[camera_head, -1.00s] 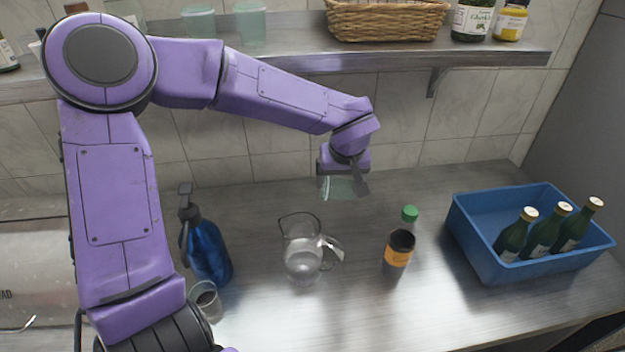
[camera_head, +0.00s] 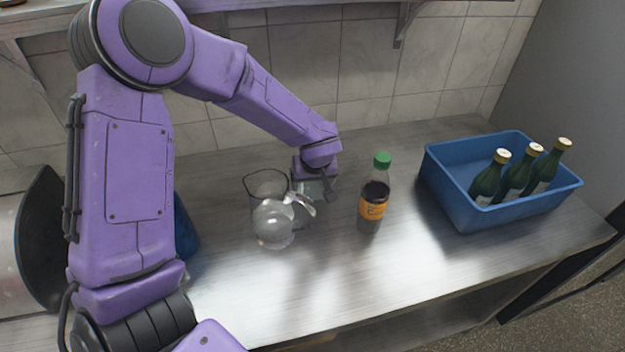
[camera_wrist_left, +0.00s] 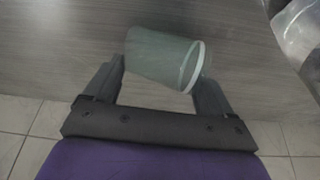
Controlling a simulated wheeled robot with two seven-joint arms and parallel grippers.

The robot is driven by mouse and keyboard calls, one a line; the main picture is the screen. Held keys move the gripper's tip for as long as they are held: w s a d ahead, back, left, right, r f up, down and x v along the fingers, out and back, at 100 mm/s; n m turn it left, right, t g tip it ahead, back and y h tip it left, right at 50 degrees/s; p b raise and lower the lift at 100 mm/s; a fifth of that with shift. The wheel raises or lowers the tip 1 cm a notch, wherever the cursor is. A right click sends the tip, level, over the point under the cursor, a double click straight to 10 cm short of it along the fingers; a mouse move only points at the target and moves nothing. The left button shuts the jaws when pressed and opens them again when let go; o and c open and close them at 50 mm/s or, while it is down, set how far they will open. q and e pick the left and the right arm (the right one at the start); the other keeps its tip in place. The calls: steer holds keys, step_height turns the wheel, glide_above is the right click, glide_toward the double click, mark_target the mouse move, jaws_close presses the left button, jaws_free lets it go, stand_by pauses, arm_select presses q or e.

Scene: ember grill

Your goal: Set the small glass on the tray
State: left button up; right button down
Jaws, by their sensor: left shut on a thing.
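My left gripper (camera_head: 318,190) is shut on a small greenish translucent glass. In the left wrist view the glass (camera_wrist_left: 160,58) lies crosswise between the two fingers of the gripper (camera_wrist_left: 158,88), its pale rim to the right. In the head view the glass is mostly hidden by the gripper, low over the counter between the clear glass pitchers and the dark bottle. I cannot tell whether it touches the counter. No tray can be made out in these frames. My right gripper is not in view.
Two clear glass vessels (camera_head: 272,225) stand close to the left of the gripper. A dark bottle with a green cap (camera_head: 373,195) stands to its right. A blue crate (camera_head: 470,211) holding several green bottles is farther right. The front middle counter (camera_head: 320,285) is clear.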

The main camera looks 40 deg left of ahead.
arm_select(q)
steer(key=o, duration=0.9)
steer(key=v, duration=1.2)
steer(key=shift+s, duration=0.1)
